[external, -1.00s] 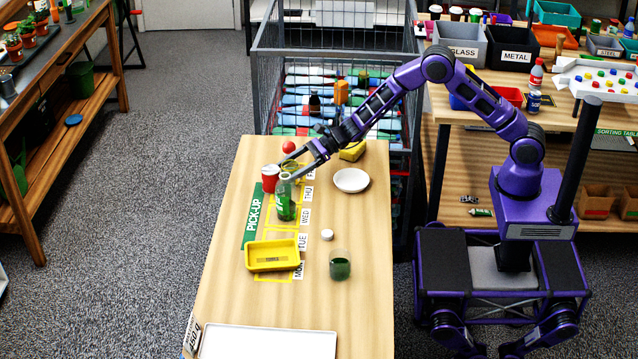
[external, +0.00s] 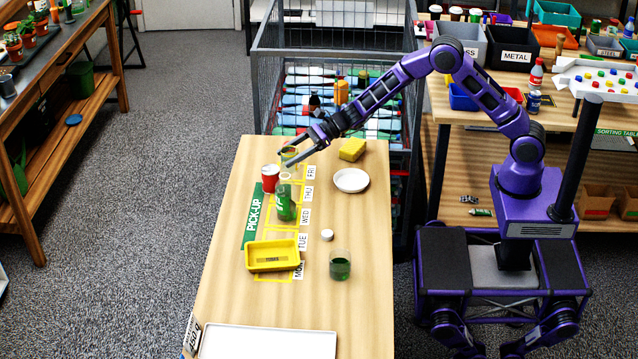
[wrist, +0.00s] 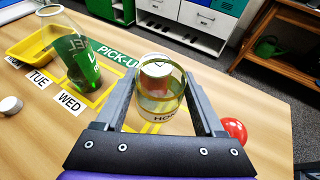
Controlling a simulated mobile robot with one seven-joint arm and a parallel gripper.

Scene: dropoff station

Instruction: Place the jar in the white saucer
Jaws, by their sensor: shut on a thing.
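The clear glass jar with yellowish bands (wrist: 162,106) is between my gripper's fingers in the wrist view, with part of its label showing. My gripper (external: 290,156) is shut on the jar, above the far left part of the table in the external view. The jar looks raised off the table. The white saucer (external: 351,181) lies flat and empty on the table, to the right of and nearer than the gripper. It does not show in the wrist view.
A red can (external: 270,178) and a green bottle (external: 285,203) stand just nearer than the gripper. A yellow sponge (external: 352,149) lies beyond the saucer. A red ball (wrist: 235,130) is beside the right finger. A yellow tray (external: 262,258), white lid (external: 327,235) and green-filled glass (external: 340,266) are nearer.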

